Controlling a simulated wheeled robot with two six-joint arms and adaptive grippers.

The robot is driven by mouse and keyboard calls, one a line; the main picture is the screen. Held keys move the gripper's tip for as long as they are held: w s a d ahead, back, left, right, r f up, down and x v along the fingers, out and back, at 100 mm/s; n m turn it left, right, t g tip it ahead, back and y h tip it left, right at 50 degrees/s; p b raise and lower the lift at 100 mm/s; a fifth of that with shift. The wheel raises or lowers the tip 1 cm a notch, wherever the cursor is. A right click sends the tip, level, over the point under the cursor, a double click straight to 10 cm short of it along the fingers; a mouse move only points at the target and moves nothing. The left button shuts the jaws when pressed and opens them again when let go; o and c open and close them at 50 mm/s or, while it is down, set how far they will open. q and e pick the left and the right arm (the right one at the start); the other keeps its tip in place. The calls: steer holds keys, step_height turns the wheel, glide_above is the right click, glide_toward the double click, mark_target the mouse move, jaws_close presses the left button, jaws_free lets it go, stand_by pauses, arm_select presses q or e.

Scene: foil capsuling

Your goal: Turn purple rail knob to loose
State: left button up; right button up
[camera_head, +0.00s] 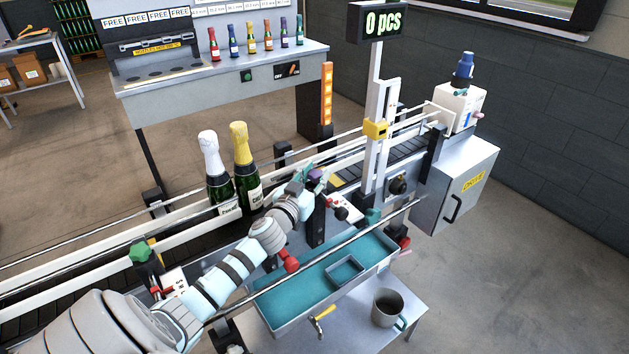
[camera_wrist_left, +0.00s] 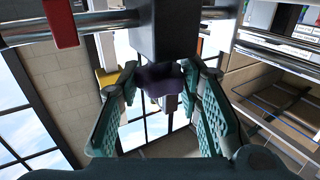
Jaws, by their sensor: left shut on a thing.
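The purple rail knob (camera_head: 315,175) sits on the conveyor's near side, in the middle of the head view, and my left gripper partly hides it. It also shows in the left wrist view (camera_wrist_left: 161,80), dark purple, under a dark post (camera_wrist_left: 168,30). My left gripper (camera_head: 303,187) reaches it from the front left. In the left wrist view its teal fingers (camera_wrist_left: 160,88) stand on both sides of the knob, shut on it. I cannot tell the knob's setting. My right gripper is in neither view.
Two bottles, one white-topped (camera_head: 209,155) and one gold-topped (camera_head: 240,150), stand on the conveyor. A green knob (camera_head: 140,251) is at the left. A red handle (camera_head: 290,262) and a teal tray (camera_head: 318,285) lie near my arm. A grey mug (camera_head: 386,308) stands lower right.

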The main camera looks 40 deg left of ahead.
arm_select(q)
steer(key=n+g+y+b, duration=0.2)
steer(key=y+b, duration=0.1)
steer(key=b, duration=0.1)
steer(key=n+g+y+b, duration=0.2)
steer(key=n+y+b, duration=0.1)
steer(key=y+b, duration=0.1)
steer(key=n+g+y+b, duration=0.2)
steer(key=n+y+b, duration=0.1)
steer(key=b, duration=0.1)
steer(key=shift+w+d+f+g, duration=0.15)
steer(key=shift+f+g, duration=0.15)
steer(key=shift+f, duration=0.1)
steer(key=shift+r+n+g+y+b, duration=0.2)
steer(key=shift+n+g+y+b, duration=0.25)
steer(key=shift+y+b, duration=0.2)
steer(key=o, duration=1.2)
steer(key=shift+c, duration=0.2)
steer(key=shift+r, duration=0.1)
steer(key=v, duration=0.7)
steer(key=shift+d, duration=0.2)
